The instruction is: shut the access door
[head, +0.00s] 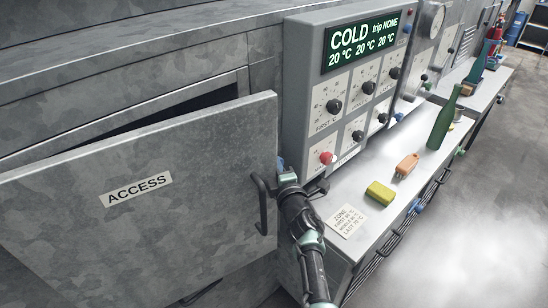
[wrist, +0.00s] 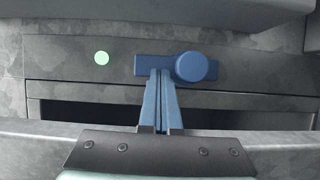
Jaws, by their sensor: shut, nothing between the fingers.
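The access door (head: 140,200) is a grey metal panel labelled ACCESS. It stands ajar in the head view, with a dark gap (head: 170,112) behind its top edge. A black bar handle (head: 262,205) is on its right side. My gripper (head: 281,166) is just beside the door's right edge, partly hidden, apart from the handle as far as I can see. In the wrist view my gripper's blue fingers (wrist: 160,74) are together and empty. Their tips overlap a blue bar with a round knob (wrist: 191,67); I cannot tell whether they touch it.
A control panel (head: 345,88) reading COLD stands right of the door. A steel bench (head: 365,225) carries a yellow block (head: 380,193), an orange piece (head: 407,165) and a green bottle (head: 443,120). Open floor lies at right.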

